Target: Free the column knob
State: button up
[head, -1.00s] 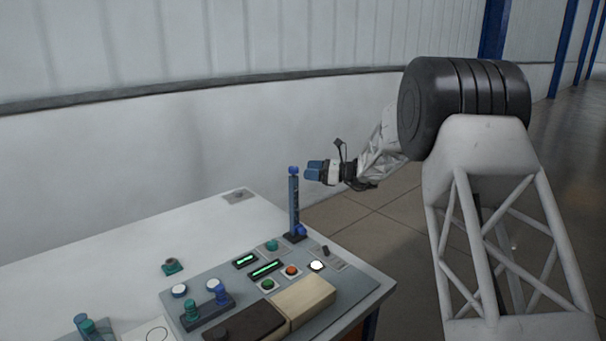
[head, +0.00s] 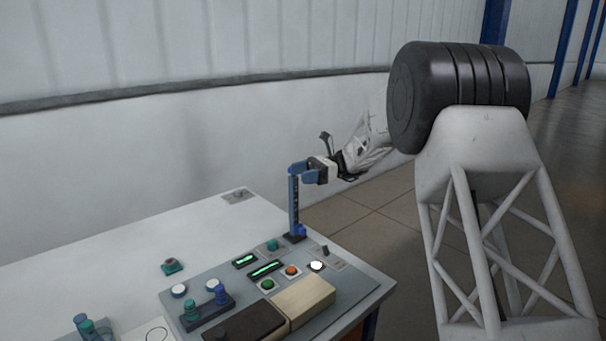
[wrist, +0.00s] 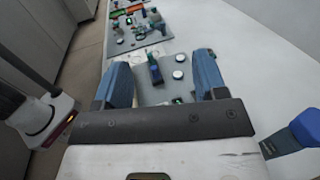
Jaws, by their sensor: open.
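The column (head: 294,207) is a slim upright dark blue post at the console's back right corner. A blue knob (head: 300,230) sits low on it, near its foot. My gripper (head: 300,172) is level with the column's top and overlaps it in the head view, so the cap is hidden; contact cannot be told. In the wrist view my gripper (wrist: 164,78) has its two blue fingers wide apart, with nothing visibly held. A blue-capped dark piece (wrist: 300,130) stands right of the fingers, close to the camera; it may be the column's top.
The grey console (head: 250,310) carries several buttons, green displays (head: 265,269), a blue knob (head: 216,290) and a beige block (head: 303,300). A small green-based button (head: 171,266) stands left on the white table. The table's back left is clear.

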jog(key=shift+s+r+g, duration=0.15)
jog(key=shift+s+g, duration=0.15)
jog(key=shift+s, duration=0.05)
jog(key=shift+w, duration=0.1)
jog(key=m+t+y, duration=0.2)
jog(key=m+t, duration=0.6)
jog(key=t, duration=0.4)
send_near(289, 168)
jog(key=w+a, duration=0.1)
jog(key=a, duration=0.1)
jog(key=shift+w+a+f, duration=0.1)
jog(key=shift+w+f, duration=0.05)
jog(key=shift+f, duration=0.15)
jog(key=shift+a, duration=0.15)
jog(key=shift+w+a, duration=0.2)
jog(key=shift+a, duration=1.7)
jog(key=shift+w+a, duration=0.25)
jog(key=shift+a, duration=1.6)
jog(key=shift+c, duration=0.2)
